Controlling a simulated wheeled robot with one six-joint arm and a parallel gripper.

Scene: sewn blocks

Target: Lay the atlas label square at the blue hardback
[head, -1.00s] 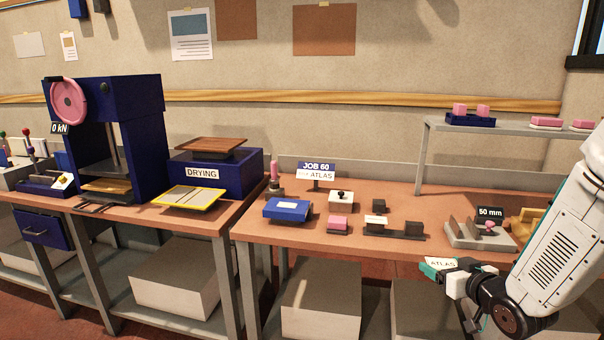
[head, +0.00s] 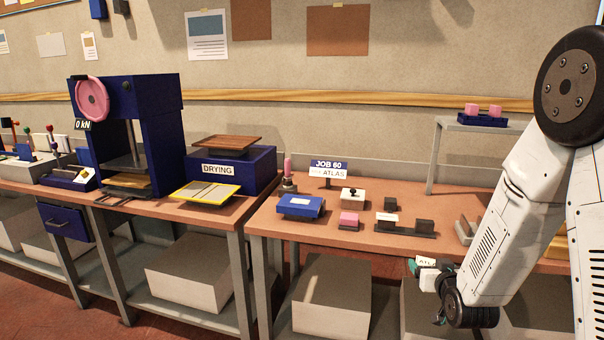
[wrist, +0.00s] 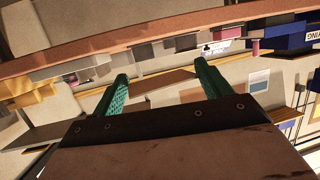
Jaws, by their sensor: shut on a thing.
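The blue hardback (head: 293,211) lies flat on the right-hand bench in the head view, with a pale patch on its cover. My gripper (head: 413,267) is at the bench's front edge, to the right of the hardback and lower in the picture. It is shut on the white atlas label (head: 428,262), whose lettering is partly hidden by the gripper.
A JOB 60 ATLAS sign (head: 328,169) stands behind the hardback. A white block with a black knob (head: 352,198), a pink-topped block (head: 348,220) and a dark stepped rest (head: 405,228) stand to its right. The blue DRYING box (head: 262,168) is on the left bench.

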